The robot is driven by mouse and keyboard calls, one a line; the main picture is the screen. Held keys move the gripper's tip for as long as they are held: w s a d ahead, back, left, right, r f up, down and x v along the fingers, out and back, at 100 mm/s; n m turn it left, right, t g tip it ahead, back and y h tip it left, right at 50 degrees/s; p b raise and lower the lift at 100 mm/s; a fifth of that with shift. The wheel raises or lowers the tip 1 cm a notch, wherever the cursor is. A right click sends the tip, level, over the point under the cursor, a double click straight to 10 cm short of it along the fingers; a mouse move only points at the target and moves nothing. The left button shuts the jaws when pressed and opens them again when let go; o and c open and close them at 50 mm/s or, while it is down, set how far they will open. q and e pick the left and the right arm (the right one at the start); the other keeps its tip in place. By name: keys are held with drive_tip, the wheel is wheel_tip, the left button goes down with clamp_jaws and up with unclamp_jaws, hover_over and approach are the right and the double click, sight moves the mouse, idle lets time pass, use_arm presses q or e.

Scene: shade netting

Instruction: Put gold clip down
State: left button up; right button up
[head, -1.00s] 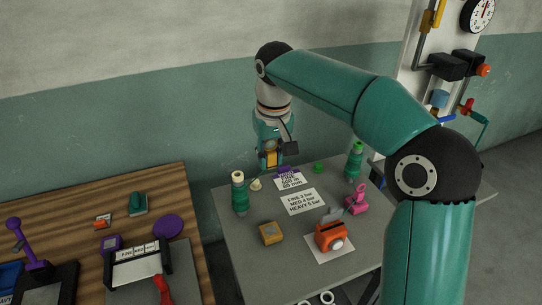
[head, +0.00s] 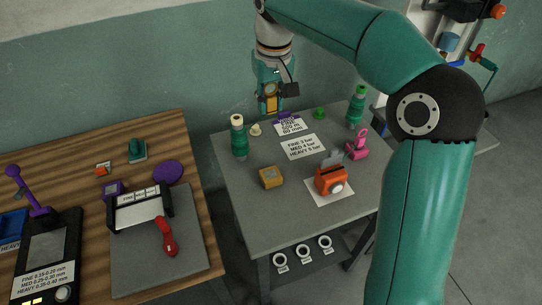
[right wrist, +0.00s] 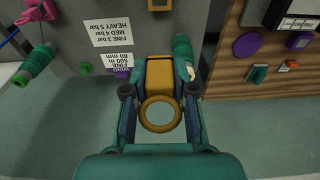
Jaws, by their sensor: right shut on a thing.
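My right gripper (head: 270,105) is shut on the gold clip (head: 270,89), at the back edge of the grey table in the head view. In the right wrist view the gripper (right wrist: 160,112) holds the clip between its two fingers. The clip shows there as a gold block with a round ring (right wrist: 160,114) at its near end. The clip looks to be held in the air by the table's back edge; its exact height is hard to tell. My left gripper is not in view.
The grey table (head: 235,200) bears green-and-teal spools (head: 239,140), a printed card (head: 303,146), an ochre box (head: 271,177), an orange device (head: 331,179) and a pink tool (head: 357,146). Bare surface lies at the front left. A wooden bench (head: 85,150) stands left, across a gap.

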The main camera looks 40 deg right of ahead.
wheel_tip(320, 180, down, 4)
drive_tip(key=b, duration=0.4)
hover_over(270, 173)
drive_tip(key=f, duration=1.4)
drive_tip(key=shift+s, duration=0.2)
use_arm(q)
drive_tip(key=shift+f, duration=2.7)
use_arm(e)
drive_tip(key=shift+f, duration=2.5)
drive_tip(key=shift+f, duration=0.15)
drive_tip(key=o, duration=0.9)
drive_tip(key=shift+o, duration=0.2)
